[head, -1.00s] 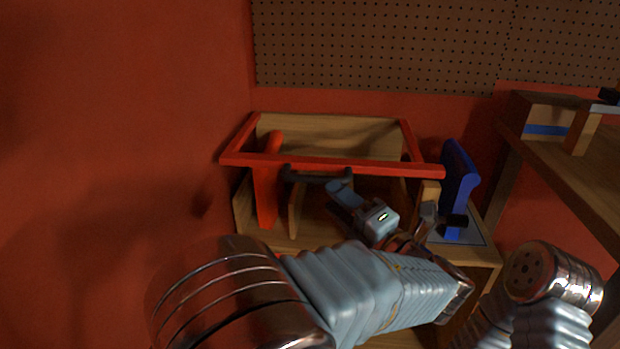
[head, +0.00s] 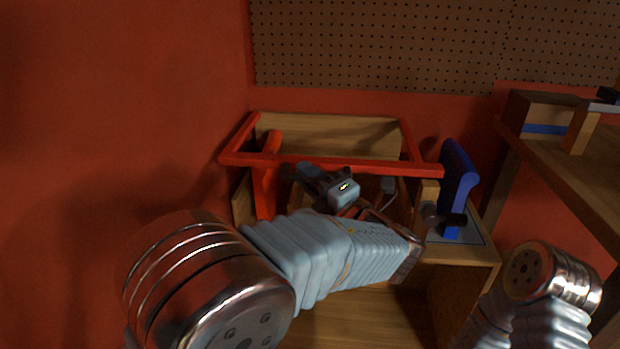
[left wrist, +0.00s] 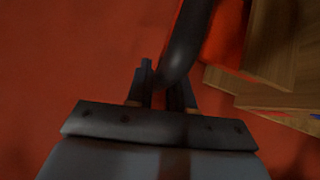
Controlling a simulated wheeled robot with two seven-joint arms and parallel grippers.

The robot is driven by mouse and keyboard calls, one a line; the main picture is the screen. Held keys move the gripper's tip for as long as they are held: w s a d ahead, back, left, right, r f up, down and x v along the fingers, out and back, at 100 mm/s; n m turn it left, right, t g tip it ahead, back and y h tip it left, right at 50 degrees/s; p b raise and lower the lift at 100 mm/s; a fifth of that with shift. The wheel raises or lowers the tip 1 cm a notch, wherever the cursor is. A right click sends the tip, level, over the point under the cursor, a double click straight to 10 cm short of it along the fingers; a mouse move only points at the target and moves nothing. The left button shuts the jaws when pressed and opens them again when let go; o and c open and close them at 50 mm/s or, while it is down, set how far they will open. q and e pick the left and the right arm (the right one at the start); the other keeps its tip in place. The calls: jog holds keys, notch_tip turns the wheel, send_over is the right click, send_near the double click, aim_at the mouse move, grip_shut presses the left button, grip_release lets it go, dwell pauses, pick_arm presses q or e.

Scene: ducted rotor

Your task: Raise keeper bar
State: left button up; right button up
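The red keeper bar (head: 330,165) is a flat red frame lying across the top of a wooden box, with its front rail facing me. A dark handle (left wrist: 185,45) curves down between the fingers of my left gripper (left wrist: 162,92) in the left wrist view. In the head view my left gripper (head: 312,173) is just under the front rail, and it mostly hides the handle there. The fingers stand on either side of the handle; I cannot tell whether they press on it. My right gripper is out of view.
A blue upright piece (head: 458,185) stands at the box's right side, beside a grey knob. A wooden shelf (head: 570,155) is at the right. A red wall (head: 120,120) is close on the left and a pegboard (head: 430,45) is behind.

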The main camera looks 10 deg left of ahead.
pick_arm(q)
grip_shut()
notch_tip(320, 180, up, 6)
jog(key=p, duration=0.4)
jog(key=shift+w+f, duration=0.15)
jog(key=shift+f, duration=0.05)
jog(key=w+r, duration=0.5)
jog(key=r, duration=0.7)
jog(key=shift+w+r, duration=0.15)
jog(key=shift+r, duration=0.2)
jog(key=o, duration=0.7)
grip_release()
jog(key=shift+c, duration=0.2)
